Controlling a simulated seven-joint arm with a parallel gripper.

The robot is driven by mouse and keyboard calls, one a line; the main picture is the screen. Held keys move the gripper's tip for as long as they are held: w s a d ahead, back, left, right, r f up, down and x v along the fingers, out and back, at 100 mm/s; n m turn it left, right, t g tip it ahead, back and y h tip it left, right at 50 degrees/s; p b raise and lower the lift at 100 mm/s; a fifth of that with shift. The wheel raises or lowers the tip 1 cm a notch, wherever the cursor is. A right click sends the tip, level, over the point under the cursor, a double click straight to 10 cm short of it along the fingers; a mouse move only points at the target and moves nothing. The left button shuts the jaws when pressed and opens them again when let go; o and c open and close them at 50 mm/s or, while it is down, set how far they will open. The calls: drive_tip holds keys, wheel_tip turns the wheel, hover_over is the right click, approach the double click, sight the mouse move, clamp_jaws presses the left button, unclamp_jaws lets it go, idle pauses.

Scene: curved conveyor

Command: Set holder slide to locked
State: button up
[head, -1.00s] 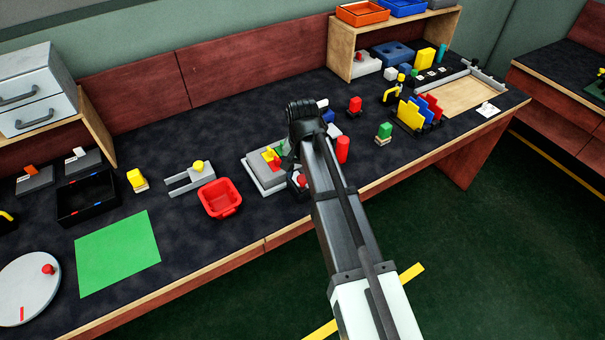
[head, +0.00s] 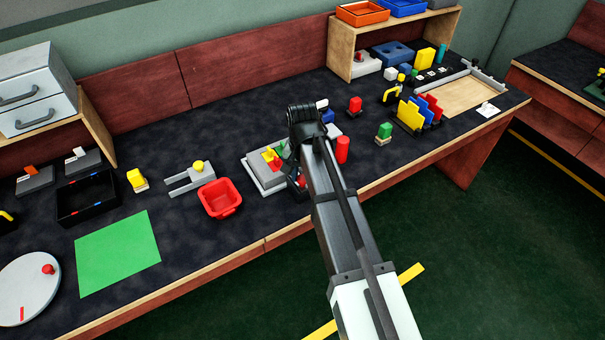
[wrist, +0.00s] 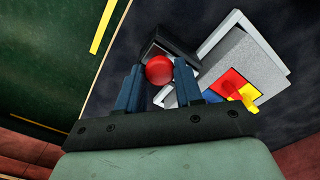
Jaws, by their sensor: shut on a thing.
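A red round knob (wrist: 159,70) sits at a small black block (wrist: 168,46) beside a light grey stepped plate (wrist: 225,62). My gripper (wrist: 159,76) is shut on the red knob, one blue-grey finger on each side of it. In the head view, my arm hides most of the black block and knob, and the grey plate (head: 255,174) shows just left of my gripper. I cannot read any locked mark on the slide.
Red, yellow and blue pieces (wrist: 237,90) lie on the grey plate. A red bin (head: 220,199) stands to the left, and a red cylinder (head: 342,149) stands close to the right of my arm. The table's front edge is near.

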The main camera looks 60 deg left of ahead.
clamp_jaws()
drive_tip(key=shift+a, duration=0.1)
drive_tip(key=shift+a, duration=1.65)
drive_tip(key=o, duration=0.9)
unclamp_jaws()
drive_tip(key=shift+o, duration=0.2)
wheel_tip(320, 180, up, 14)
